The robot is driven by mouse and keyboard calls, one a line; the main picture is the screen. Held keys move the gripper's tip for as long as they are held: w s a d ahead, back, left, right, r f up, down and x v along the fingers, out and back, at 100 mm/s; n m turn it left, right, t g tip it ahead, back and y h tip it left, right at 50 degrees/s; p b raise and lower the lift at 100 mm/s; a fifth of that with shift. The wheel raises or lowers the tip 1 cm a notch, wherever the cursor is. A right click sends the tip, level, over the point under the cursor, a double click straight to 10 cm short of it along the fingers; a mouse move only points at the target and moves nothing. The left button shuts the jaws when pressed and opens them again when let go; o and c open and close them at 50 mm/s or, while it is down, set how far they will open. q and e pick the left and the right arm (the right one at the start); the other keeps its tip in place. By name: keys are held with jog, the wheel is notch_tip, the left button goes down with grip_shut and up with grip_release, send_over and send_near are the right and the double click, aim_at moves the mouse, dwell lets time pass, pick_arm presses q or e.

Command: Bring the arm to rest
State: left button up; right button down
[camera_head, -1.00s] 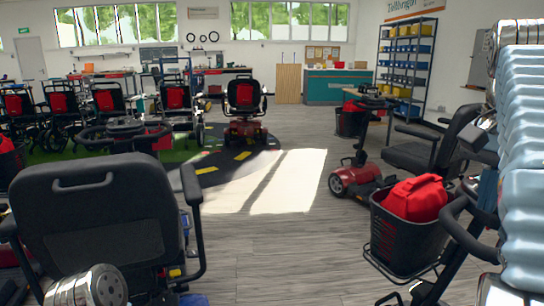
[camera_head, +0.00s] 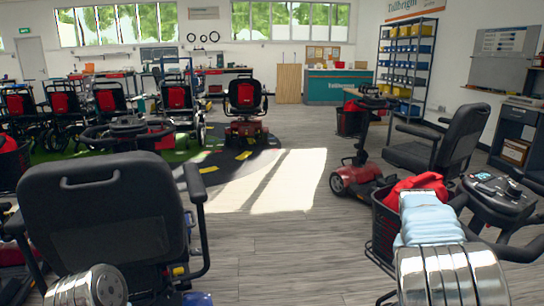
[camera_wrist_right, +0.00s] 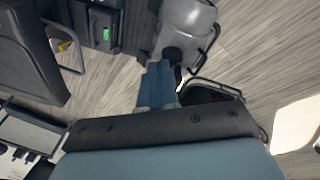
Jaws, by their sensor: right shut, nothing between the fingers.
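In the right wrist view, my right gripper (camera_wrist_right: 159,68) shows as two blue fingers side by side, shut with nothing between them. The dark palm and blue-grey wrist fill the bottom of that view. In the head view, my right arm (camera_head: 445,272) is low at the bottom right, its light-blue sleeve pointing away from me. Its gripper cannot be made out there. Only a silver joint of my left arm (camera_head: 95,286) shows at the bottom left; the left gripper is out of view.
A black scooter seat (camera_head: 105,215) stands close at the left. At the right, a scooter's handlebar console (camera_head: 497,192) and a red bag (camera_head: 408,186) in a black basket are close to my right arm. Another scooter (camera_head: 357,177) stands behind. The middle floor (camera_head: 275,245) is clear.

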jog(key=s+a+f+n+y, duration=0.1)
jog(key=s+a+f, duration=0.15)
jog(key=f, duration=0.75)
jog(key=s+a+f+n, duration=0.1)
jog(key=s+a+f, duration=0.15)
jog(key=f, duration=0.65)
jog(key=s+a+f+n+y, duration=0.1)
jog(key=s+a+f+n, duration=0.15)
jog(key=f, duration=0.75)
jog(key=s+a+f+y, duration=0.2)
jog(key=s+a+f, duration=0.1)
jog(key=s+a, duration=0.4)
jog(key=s+a+f+n+y, duration=0.1)
jog(key=s+a+f+y, duration=0.1)
jog(key=s+a, duration=0.6)
jog(key=shift+a+f+t+y, duration=0.3)
jog(key=shift+a+f, duration=0.4)
jog(key=shift+s, duration=0.1)
